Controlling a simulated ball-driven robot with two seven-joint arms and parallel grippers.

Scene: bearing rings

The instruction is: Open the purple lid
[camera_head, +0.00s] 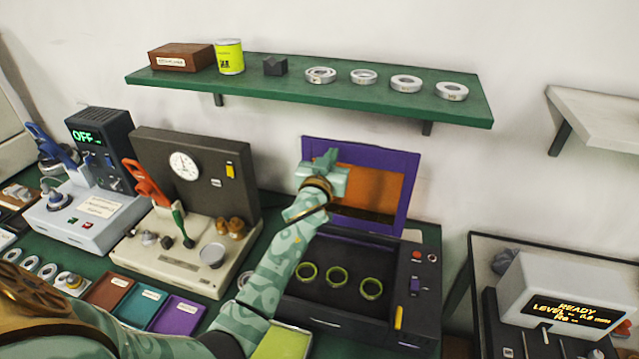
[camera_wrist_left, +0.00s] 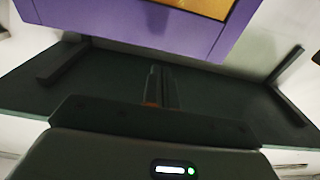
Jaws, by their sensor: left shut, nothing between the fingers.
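The purple lid (camera_head: 402,190) has an orange window and stands raised, nearly upright, at the back of a dark box (camera_head: 330,318). Its purple frame also shows at the top of the left wrist view (camera_wrist_left: 190,35). My left gripper (camera_head: 326,158) is in front of the lid's upper left part and covers some of it. In the left wrist view its fingers (camera_wrist_left: 160,86) are together with nothing between them. I cannot tell whether it touches the lid. Three green rings (camera_head: 337,277) lie inside the open box. My right gripper is not in view.
A green shelf (camera_head: 300,92) with several pale rings, a yellow can (camera_head: 230,57) and a brown box (camera_head: 181,57) hangs above the lid. A beige gauge machine (camera_head: 190,258) stands left of the box. A grey display unit (camera_head: 565,300) stands at right.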

